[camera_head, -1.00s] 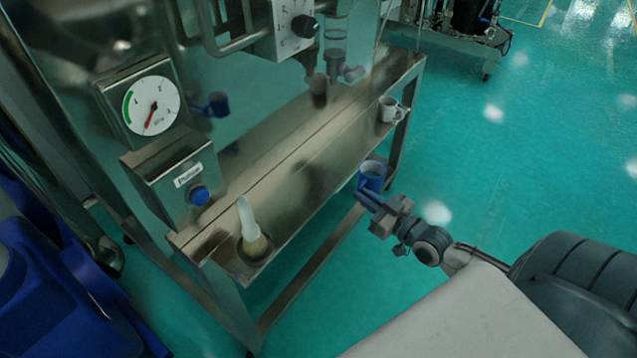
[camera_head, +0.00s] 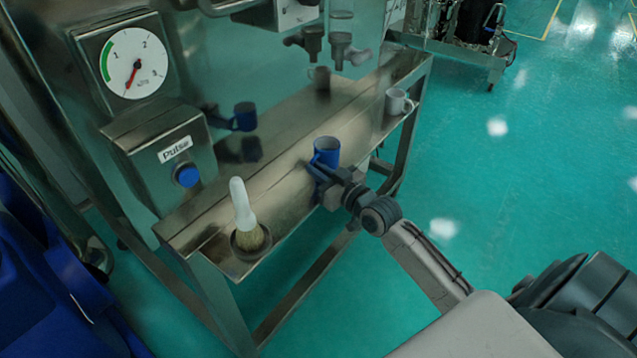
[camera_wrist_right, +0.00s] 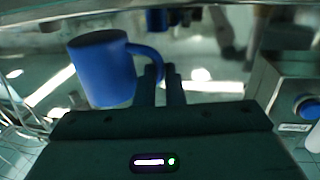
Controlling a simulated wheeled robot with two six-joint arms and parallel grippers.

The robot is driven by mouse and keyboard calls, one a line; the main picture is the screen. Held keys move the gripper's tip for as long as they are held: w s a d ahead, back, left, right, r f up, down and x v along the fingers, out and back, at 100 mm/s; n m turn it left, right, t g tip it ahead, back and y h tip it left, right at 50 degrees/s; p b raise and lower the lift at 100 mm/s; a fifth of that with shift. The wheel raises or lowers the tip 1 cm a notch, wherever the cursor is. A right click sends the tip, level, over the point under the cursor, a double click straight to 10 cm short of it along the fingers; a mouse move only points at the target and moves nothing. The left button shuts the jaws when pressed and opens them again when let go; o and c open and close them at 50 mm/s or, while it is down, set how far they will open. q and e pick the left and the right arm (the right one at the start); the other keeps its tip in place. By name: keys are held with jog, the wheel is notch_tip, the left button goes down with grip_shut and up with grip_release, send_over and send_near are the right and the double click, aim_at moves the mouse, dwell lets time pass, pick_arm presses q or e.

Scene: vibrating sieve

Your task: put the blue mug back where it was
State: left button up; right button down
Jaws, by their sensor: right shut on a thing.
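The blue mug (camera_head: 327,151) is upright at the steel shelf (camera_head: 290,188), near its middle. My right gripper (camera_head: 318,176) is shut on the mug, with its arm coming in from the right. In the right wrist view the mug (camera_wrist_right: 101,68) is left of the fingers (camera_wrist_right: 162,84), which are closed on its handle. I cannot tell whether the mug's base touches the shelf or is a little above it. My left gripper is not in view.
A white mug (camera_head: 396,102) stands at the shelf's far end. A white-handled brush (camera_head: 243,212) stands in a round holder at the near end. The machine's wall, with a gauge (camera_head: 134,63) and a blue button (camera_head: 187,176), rises behind the shelf. Shelf surface between brush and blue mug is clear.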

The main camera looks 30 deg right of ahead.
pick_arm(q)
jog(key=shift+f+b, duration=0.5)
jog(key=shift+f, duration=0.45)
pick_arm(e)
jog(key=shift+f, duration=1.15)
jog(key=shift+f, duration=0.15)
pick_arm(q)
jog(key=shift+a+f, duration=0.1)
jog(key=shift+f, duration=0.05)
pick_arm(e)
jog(key=c, duration=1.5)
grip_release()
